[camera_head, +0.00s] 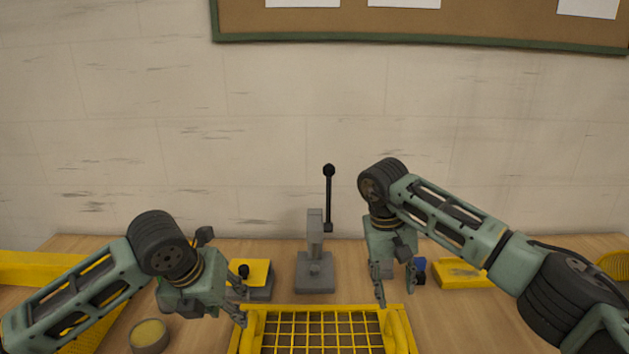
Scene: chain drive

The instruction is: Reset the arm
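My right gripper (395,287) points down over the table, just behind the right end of the yellow basket. Its two fingers are apart, with nothing seen between them. My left gripper (240,300) is low at the left, beside the basket's left end. Its fingers are spread and hold nothing that I can see. Both arms reach in from the sides, bent at the wrist.
A yellow wire basket (243,338) stands at the front middle. Behind it is a grey press (315,270) with an upright black lever. A yellow-topped block (258,272), a round tin (149,336), a blue item (420,266) and a yellow block (461,274) sit around.

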